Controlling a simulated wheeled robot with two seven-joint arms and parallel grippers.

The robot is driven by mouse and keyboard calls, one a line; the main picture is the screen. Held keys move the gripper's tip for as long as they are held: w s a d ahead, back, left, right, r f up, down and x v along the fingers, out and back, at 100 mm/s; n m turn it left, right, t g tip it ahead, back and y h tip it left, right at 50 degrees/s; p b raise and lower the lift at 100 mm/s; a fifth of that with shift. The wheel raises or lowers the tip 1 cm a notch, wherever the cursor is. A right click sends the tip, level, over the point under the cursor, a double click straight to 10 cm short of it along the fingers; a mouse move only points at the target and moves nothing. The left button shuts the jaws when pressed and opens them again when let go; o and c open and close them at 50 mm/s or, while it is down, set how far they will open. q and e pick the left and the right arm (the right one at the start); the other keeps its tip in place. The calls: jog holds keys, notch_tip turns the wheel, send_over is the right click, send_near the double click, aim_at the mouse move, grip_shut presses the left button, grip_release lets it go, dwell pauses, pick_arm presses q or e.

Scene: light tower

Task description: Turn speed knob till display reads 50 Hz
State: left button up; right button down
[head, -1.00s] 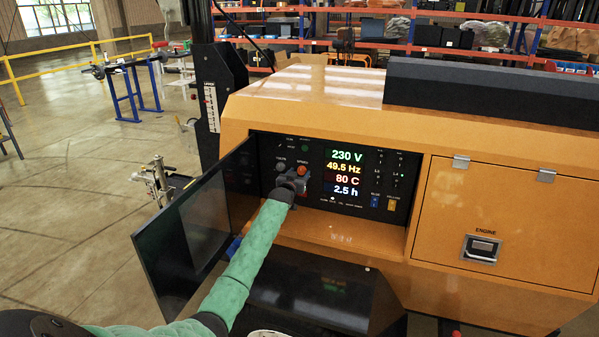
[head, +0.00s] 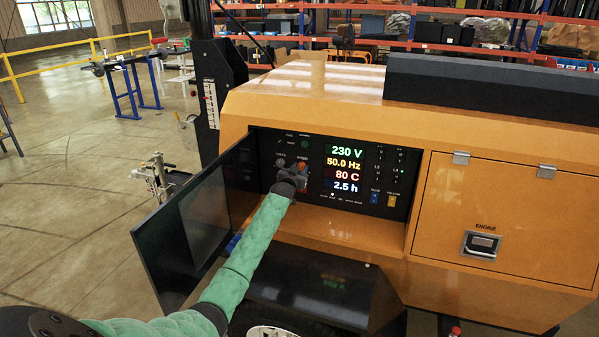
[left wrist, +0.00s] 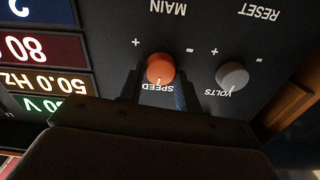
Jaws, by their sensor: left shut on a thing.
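The orange speed knob (left wrist: 160,69) sits on the black control panel, labelled SPEED. It also shows in the head view (head: 302,165), partly hidden by my gripper. My left gripper (head: 293,178) is at the panel, its two fingers on either side of the speed knob and shut on it; the fingers also show in the left wrist view (left wrist: 157,90). The display (head: 345,163) reads 230 V, 50.0 Hz, 80 C and 2.5 h. In the left wrist view it appears upside down, with 50.0 Hz (left wrist: 52,82) legible. My right gripper is not in view.
A grey volts knob (left wrist: 232,76) is beside the speed knob. The dark panel door (head: 185,225) stands open on the left. A blue switch (head: 374,197) and a yellow switch (head: 391,200) are right of the display. The engine hatch (head: 500,220) is shut.

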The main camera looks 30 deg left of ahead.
pick_arm(q)
jog(key=shift+m+b, duration=0.55)
jog(key=shift+m, duration=0.85)
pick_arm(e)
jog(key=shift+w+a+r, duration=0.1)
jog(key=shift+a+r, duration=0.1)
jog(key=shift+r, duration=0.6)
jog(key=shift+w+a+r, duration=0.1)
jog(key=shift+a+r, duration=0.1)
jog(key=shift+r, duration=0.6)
pick_arm(q)
jog(key=o, duration=0.9)
jog(key=shift+o, duration=0.2)
jog(key=shift+d, duration=0.1)
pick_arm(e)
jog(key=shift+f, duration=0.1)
pick_arm(q)
jog(key=shift+s+f, duration=0.15)
jog(key=shift+s, duration=0.15)
jog(key=b+v, duration=0.2)
jog(key=v, duration=0.5)
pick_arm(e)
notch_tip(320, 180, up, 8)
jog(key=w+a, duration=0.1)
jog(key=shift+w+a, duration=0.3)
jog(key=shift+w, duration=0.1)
pick_arm(q)
jog(key=shift+s, duration=0.1)
